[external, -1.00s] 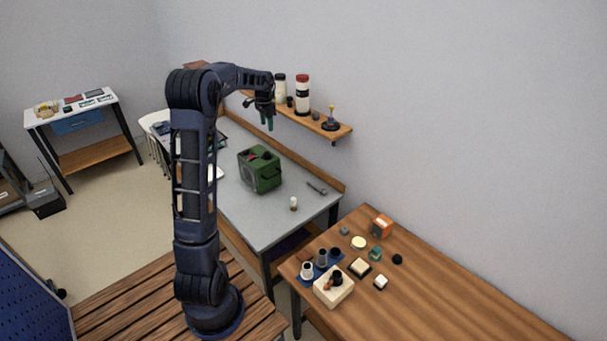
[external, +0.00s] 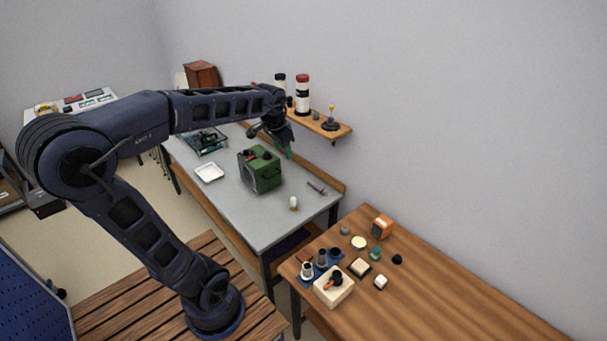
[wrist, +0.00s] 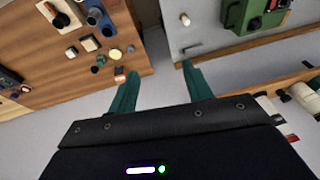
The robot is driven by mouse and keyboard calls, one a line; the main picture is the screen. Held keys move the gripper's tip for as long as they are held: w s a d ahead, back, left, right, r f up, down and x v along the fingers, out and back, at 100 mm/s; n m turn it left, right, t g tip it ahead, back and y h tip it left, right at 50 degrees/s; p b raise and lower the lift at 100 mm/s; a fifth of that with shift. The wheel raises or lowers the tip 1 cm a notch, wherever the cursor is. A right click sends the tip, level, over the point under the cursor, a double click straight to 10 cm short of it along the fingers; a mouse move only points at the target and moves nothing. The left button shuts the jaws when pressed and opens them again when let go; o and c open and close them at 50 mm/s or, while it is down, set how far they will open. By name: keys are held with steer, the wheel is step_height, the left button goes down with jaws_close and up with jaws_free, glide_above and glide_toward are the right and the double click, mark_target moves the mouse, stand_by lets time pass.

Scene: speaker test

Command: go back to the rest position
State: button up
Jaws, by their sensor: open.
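My gripper (external: 284,152) hangs above the far side of the grey workbench, close to the wall shelf and behind the green box in the external view. In the wrist view my gripper (wrist: 160,88) shows two teal fingers spread wide, with nothing between them but the gap between the two tables. My arm leans back to the left from its base and then reaches across to the right. The green box (external: 261,172) stands on the grey workbench (external: 240,215); it also shows at the top of the wrist view (wrist: 255,14).
A wall shelf (external: 336,133) near my gripper holds bottles (external: 302,96) and a small yellow-topped item (external: 331,118). A white tray (external: 209,172) lies on the workbench. The wooden table (external: 450,290) carries an orange box (external: 381,226), a cream block (external: 333,289) and several small parts.

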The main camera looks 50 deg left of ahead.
steer(key=s+d+f, duration=0.3)
steer(key=s+d, duration=0.2)
steer(key=s, duration=0.3)
steer(key=s+d+f+t+h, duration=0.1)
steer(key=s+d+f, duration=0.2)
steer(key=s+d, duration=0.3)
steer(key=s, duration=0.3)
steer(key=shift+s+d+f+t, duration=0.15)
steer(key=shift+s+t, duration=0.1)
steer(key=shift+t, duration=0.05)
